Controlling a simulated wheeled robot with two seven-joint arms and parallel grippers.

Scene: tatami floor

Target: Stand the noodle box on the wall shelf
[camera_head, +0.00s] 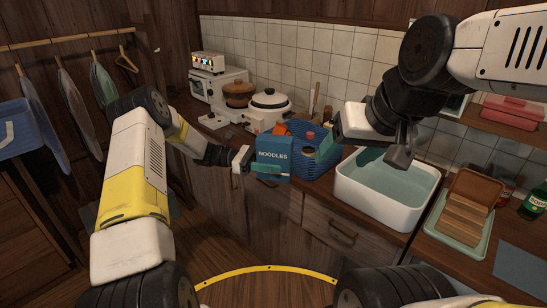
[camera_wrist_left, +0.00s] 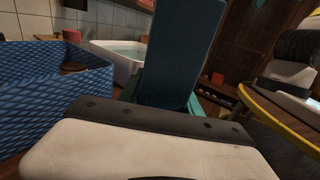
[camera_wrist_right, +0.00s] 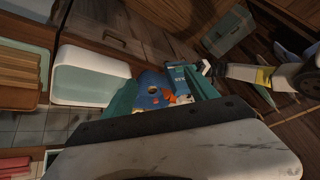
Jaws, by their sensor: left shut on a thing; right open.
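The noodle box (camera_head: 273,158) is a dark blue carton with white "NOODLES" lettering, held roughly upright in front of the blue basket. My left gripper (camera_head: 264,171) is shut on it from the left. In the left wrist view the box (camera_wrist_left: 184,50) is a plain dark panel rising between the fingers. The box also shows in the right wrist view (camera_wrist_right: 181,72). The wall shelf (camera_head: 492,118) is a wooden plank at the upper right, partly hidden by my right arm. My right gripper (camera_head: 385,157) is open and empty above the white basin.
A blue woven basket (camera_head: 318,168) with several items stands behind the box. A white basin (camera_head: 345,190) of water is right of it. A red container (camera_head: 512,110) sits on the shelf. A tray with a wooden rack (camera_head: 470,212) and a green bottle (camera_head: 535,203) are at the right.

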